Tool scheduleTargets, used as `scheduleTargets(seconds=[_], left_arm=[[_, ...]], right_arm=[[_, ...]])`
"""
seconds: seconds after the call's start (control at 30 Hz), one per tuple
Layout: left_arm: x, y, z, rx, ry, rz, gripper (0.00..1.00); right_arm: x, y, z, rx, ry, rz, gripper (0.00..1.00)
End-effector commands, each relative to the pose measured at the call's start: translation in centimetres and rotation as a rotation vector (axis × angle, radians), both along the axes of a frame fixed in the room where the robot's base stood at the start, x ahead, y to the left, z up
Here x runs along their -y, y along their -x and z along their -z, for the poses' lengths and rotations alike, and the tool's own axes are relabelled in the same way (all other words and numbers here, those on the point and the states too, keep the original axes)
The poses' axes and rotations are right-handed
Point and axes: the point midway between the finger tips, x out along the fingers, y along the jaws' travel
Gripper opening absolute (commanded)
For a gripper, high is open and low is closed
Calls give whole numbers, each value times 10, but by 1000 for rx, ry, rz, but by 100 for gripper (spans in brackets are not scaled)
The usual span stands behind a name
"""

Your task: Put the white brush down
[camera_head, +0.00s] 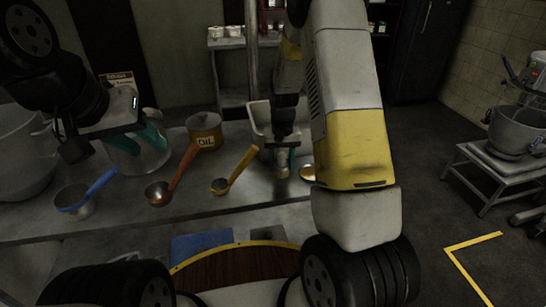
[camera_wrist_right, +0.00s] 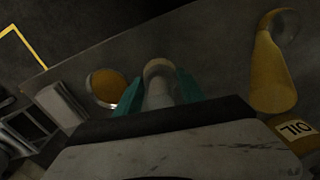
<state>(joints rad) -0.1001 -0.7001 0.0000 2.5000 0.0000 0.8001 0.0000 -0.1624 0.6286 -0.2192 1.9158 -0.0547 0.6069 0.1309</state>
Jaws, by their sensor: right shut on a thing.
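The white brush (camera_head: 282,173) is in my right gripper (camera_head: 282,158), over the metal table near its front edge, right of the yellow ladle. In the right wrist view the brush (camera_wrist_right: 158,88) stands out between the teal fingers of the right gripper (camera_wrist_right: 160,95), which is shut on it. I cannot tell whether the brush touches the table. My left gripper (camera_head: 138,140) is at the far left, its teal fingers apart in front of a clear-looking pot, with nothing seen between them.
On the table (camera_head: 225,202) are a blue ladle (camera_head: 78,203), an orange ladle (camera_head: 160,192), a yellow ladle (camera_head: 222,185) and an oil can (camera_head: 205,127). A white bin (camera_head: 258,115) stands behind the right gripper. A round yellowish dish (camera_wrist_right: 107,85) lies beside the brush.

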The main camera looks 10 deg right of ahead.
Motion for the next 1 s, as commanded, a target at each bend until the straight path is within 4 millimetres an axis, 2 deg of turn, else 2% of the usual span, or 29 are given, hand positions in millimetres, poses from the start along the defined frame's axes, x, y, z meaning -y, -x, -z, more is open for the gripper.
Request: scheduleTargets(seconds=[0.23, 0.6, 0.63, 0.7, 1.0], left_arm=[[0, 0, 0, 0, 0, 0, 36], [0, 0, 0, 0, 0, 0, 36], [0, 0, 0, 0, 0, 0, 36], [0, 0, 0, 0, 0, 0, 36], [0, 0, 0, 0, 0, 0, 36]], right_arm=[[1, -1, 35, -2, 0, 0, 14], [0, -1, 39, 1, 0, 0, 14], [0, -1, 38, 1, 0, 0, 52], [0, -1, 38, 1, 0, 0, 66], [0, -1, 38, 1, 0, 0, 68]])
